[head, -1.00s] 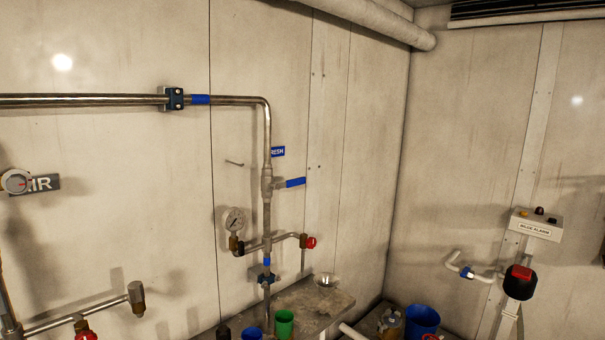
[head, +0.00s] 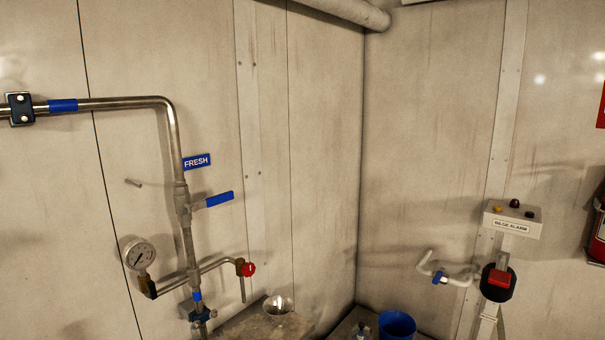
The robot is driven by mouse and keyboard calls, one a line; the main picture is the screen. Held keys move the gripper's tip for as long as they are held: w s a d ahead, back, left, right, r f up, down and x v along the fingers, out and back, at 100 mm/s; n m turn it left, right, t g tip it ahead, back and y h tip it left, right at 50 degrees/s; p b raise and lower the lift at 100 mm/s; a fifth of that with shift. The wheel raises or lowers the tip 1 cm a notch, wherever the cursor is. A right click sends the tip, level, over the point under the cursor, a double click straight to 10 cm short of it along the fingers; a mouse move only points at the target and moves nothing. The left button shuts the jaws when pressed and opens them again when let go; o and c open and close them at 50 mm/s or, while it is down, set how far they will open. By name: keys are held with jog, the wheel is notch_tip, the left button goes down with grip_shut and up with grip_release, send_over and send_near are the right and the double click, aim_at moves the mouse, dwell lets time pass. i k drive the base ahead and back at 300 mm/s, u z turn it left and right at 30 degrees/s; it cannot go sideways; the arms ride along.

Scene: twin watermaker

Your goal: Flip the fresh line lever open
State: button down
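The fresh line lever (head: 219,199) has a blue handle. It sticks out to the right, tilted slightly up, across the upright metal pipe. Its valve body (head: 182,200) sits on that pipe, just below a blue FRESH sign (head: 196,162). My gripper does not show in the head view, so its place relative to the lever cannot be told.
A pressure gauge (head: 139,254) and a red-knobbed tap (head: 248,269) sit below the lever. A metal bowl (head: 278,305) stands on a bench (head: 250,325), with a blue bucket (head: 397,325) to its right. A bilge alarm box (head: 514,219) is on the right wall.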

aim_at(228, 195)
jog(key=i, duration=1.4)
jog(key=u, duration=0.6)
